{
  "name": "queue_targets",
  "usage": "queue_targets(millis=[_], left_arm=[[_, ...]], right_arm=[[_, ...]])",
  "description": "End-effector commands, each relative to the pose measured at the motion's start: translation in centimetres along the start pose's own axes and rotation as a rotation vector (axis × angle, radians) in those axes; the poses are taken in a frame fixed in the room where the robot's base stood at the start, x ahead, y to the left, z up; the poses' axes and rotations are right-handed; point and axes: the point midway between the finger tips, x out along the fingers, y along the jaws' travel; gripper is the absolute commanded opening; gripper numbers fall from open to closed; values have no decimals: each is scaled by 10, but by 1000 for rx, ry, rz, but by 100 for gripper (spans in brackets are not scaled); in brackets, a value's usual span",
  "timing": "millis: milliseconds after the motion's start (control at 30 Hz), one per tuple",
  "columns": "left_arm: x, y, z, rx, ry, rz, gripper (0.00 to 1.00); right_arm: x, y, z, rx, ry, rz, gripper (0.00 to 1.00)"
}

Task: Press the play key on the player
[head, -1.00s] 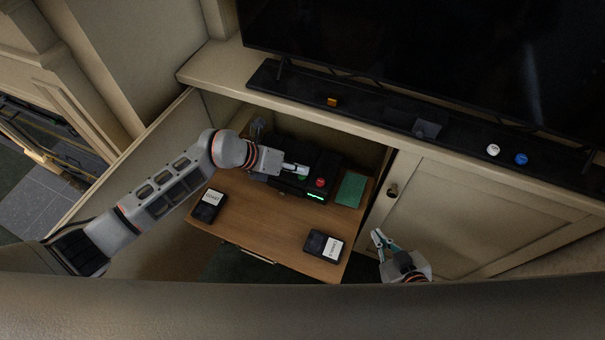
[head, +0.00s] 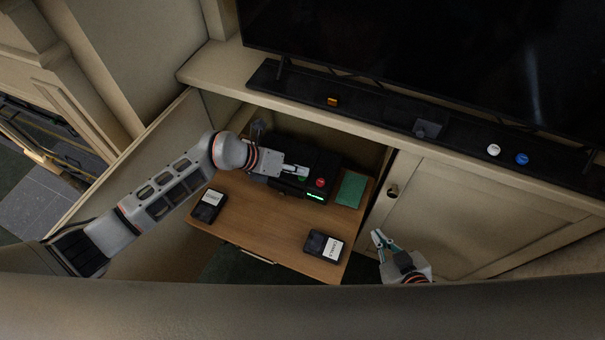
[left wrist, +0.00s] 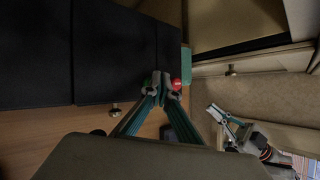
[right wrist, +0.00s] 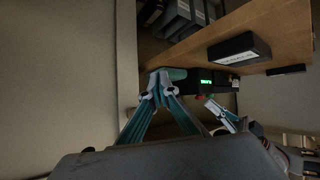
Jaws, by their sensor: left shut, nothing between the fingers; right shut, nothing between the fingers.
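The player is a black box (head: 322,165) on a wooden pull-out shelf inside the open cabinet. Its front has a lit green display (head: 315,196), a red key (head: 320,182) and a green key (head: 302,178). My left gripper (head: 304,170) is shut and empty, its tips over the player at the green key, which they partly cover. In the left wrist view the tips (left wrist: 162,80) are beside the red key (left wrist: 177,84); contact cannot be told. My right gripper (head: 376,236) is shut and empty, in front of the closed cabinet door. The display also shows in the right wrist view (right wrist: 206,82).
Two black labelled cassettes (head: 208,206) (head: 324,246) lie on the wooden shelf (head: 265,228). A green booklet (head: 351,189) is right of the player. Above, a black soundbar-like strip (head: 460,141) holds small orange, white and blue items below a large dark screen (head: 430,60).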

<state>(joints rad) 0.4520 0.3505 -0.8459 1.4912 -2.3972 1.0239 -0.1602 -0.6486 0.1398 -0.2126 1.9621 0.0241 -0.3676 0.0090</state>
Motion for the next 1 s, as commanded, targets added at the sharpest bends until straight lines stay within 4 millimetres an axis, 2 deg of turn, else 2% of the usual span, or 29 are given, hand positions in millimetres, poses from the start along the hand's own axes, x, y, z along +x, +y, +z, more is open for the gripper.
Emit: queue_targets(millis=[400, 767, 1000], left_arm=[[-12, -8, 8, 0, 0, 1, 0], [-12, -9, 8, 0, 0, 0, 0], [-25, -18, 18, 1, -1, 0, 0]], right_arm=[[-9, 3, -16, -1, 3, 1, 0], [-10, 3, -18, -1, 6, 2, 0], [-20, 6, -34, -2, 8, 2, 0]])
